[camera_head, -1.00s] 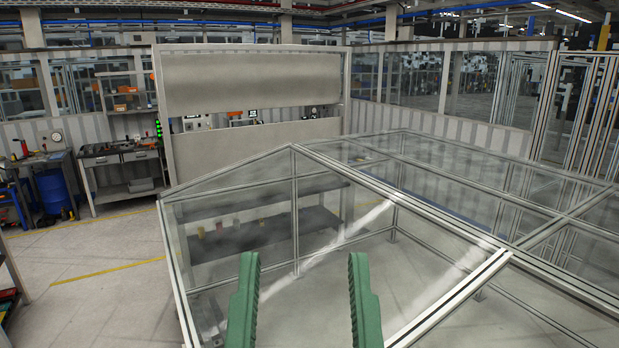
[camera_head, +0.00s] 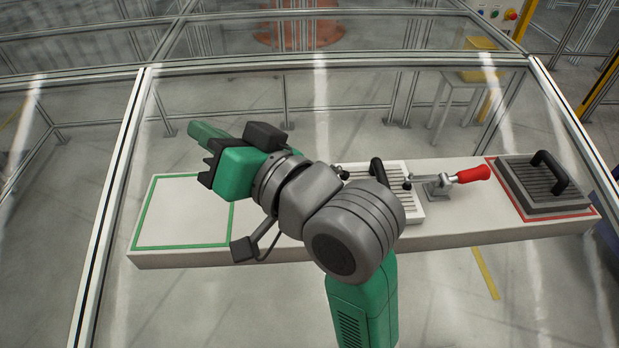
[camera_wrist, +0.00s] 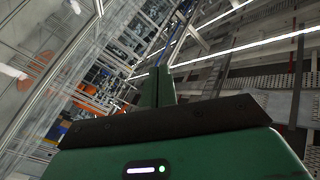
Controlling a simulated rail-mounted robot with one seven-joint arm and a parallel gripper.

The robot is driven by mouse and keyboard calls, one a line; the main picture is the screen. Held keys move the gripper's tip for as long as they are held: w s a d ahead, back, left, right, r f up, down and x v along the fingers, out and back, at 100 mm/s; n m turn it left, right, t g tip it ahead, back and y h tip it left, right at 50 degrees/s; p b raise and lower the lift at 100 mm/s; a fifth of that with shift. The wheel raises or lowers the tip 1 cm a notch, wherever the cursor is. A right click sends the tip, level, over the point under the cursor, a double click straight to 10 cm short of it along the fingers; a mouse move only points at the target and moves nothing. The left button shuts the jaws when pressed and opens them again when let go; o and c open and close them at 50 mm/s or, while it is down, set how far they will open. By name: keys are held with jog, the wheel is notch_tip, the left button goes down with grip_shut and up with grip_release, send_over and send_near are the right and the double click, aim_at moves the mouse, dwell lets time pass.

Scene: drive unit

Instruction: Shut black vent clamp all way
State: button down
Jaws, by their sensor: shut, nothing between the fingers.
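A toggle clamp (camera_head: 438,187) with a red handle (camera_head: 473,174) stands on the white bench between the white vent and the black vent. Its handle points right and slightly up, and its arm points left to the white vent's edge. I cannot tell if it is fully shut. The black vent (camera_head: 541,190), a slatted plate with a black handle, lies in a red-outlined square at the right end. My gripper (camera_head: 192,129) is at the left, above the green-outlined square, away from the clamp. In the wrist view my green fingers (camera_wrist: 157,86) are together with nothing between them.
The white slatted vent (camera_head: 385,172) with a black handle is partly hidden by my arm. The green-outlined square (camera_head: 180,215) is empty. The white bench (camera_head: 480,232) sits inside clear-panelled metal framing (camera_head: 105,215).

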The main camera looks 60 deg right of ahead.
jog(key=s+d+f+m+g+b, duration=0.4)
jog(key=s+d+f+m, duration=0.4)
jog(key=s+d+f, duration=0.7)
jog(key=shift+s+d+f+h, duration=0.3)
jog(key=shift+s+d+f, duration=0.1)
jog(key=shift+s+d, duration=0.7)
jog(key=a+f+p+x, duration=0.1)
jog(key=a+x, duration=0.1)
jog(key=x, duration=1.1)
jog(key=shift+w+a, duration=0.2)
jog(key=shift+a, duration=0.1)
jog(key=shift+r+p, duration=0.1)
jog(key=shift+p, duration=0.3)
